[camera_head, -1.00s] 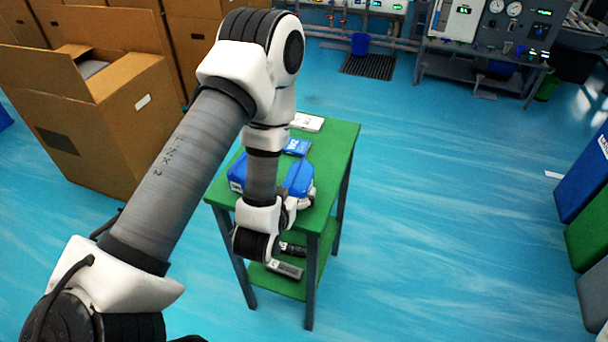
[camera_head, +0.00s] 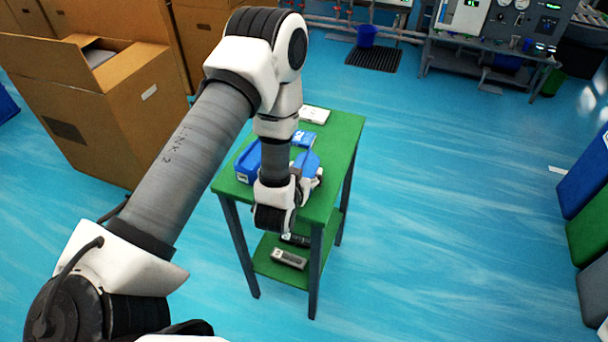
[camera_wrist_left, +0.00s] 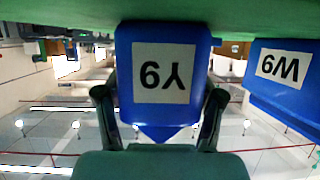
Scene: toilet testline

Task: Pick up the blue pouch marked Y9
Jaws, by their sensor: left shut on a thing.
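The blue pouch marked Y9 (camera_wrist_left: 165,75) sits between the two fingers of my left gripper (camera_wrist_left: 160,112) in the left wrist view, its label upside down. The gripper is shut on it. In the head view my left gripper (camera_head: 308,182) is over the near right part of the green table (camera_head: 340,150), and the pouch is partly hidden by my wrist. I cannot tell whether the pouch touches the tabletop. My right gripper is not in view.
A blue pouch marked W9 (camera_wrist_left: 283,72) is close beside; a blue item (camera_head: 246,165) lies left of my wrist. A small blue box (camera_head: 303,138) and white item (camera_head: 314,114) lie farther back. Dark devices (camera_head: 290,259) rest on the lower shelf. Open floor lies right.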

